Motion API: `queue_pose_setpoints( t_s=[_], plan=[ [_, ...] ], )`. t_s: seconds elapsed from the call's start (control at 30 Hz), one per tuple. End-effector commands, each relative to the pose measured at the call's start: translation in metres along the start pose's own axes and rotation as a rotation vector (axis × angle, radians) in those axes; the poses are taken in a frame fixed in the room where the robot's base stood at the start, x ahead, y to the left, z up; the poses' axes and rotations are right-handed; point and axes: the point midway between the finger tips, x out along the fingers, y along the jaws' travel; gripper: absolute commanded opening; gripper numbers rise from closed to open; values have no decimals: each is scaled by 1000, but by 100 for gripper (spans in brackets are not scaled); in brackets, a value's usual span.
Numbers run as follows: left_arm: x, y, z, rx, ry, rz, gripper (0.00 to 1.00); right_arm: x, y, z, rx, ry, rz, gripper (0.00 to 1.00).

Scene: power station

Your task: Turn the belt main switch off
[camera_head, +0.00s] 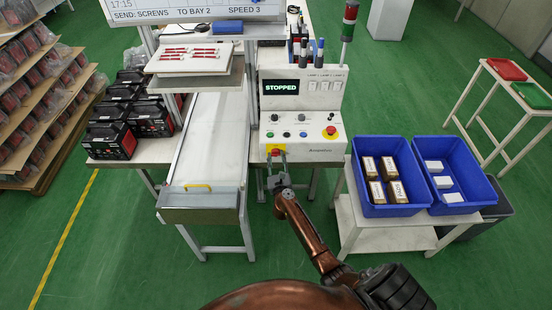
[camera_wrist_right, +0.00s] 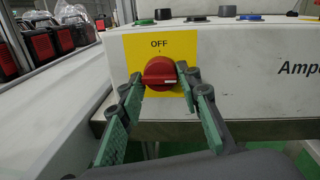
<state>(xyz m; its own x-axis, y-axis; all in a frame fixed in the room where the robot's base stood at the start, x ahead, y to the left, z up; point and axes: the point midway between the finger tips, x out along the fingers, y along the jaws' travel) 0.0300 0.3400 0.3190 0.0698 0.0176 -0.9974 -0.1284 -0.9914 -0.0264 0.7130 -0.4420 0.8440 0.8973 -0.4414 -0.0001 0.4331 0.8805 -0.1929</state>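The belt main switch (camera_wrist_right: 159,71) is a red rotary knob on a yellow plate (camera_wrist_right: 178,46) marked OFF above it. Its white mark points to the right, not up at OFF. In the head view the switch (camera_head: 275,151) sits low on the front of the white control box (camera_head: 318,153). My right gripper (camera_wrist_right: 160,86) is open, with one green-padded finger on each side of the knob. Whether the pads touch it cannot be told. The gripper (camera_head: 277,170) also shows in the head view, just in front of the box. My left gripper is not in view.
The display (camera_head: 281,87) reads STOPPED. A red button (camera_head: 330,131) and several smaller knobs are on the box. The conveyor (camera_head: 209,145) lies left. Blue bins (camera_head: 367,209) stand on a table at the right.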

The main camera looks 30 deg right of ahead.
Motion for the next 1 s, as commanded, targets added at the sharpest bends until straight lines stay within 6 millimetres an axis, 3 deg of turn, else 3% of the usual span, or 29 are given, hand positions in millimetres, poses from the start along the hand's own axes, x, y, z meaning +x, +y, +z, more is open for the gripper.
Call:
queue_pose_setpoints(
  t_s=[0.3,0.67,1.0],
  plan=[
    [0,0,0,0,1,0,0,0,-1,0,0,0,-2,7],
    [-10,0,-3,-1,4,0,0,0,-1,3,-64,6,0,7],
    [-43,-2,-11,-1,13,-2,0,0,-1,6,-317,30,6,7]
  ],
)
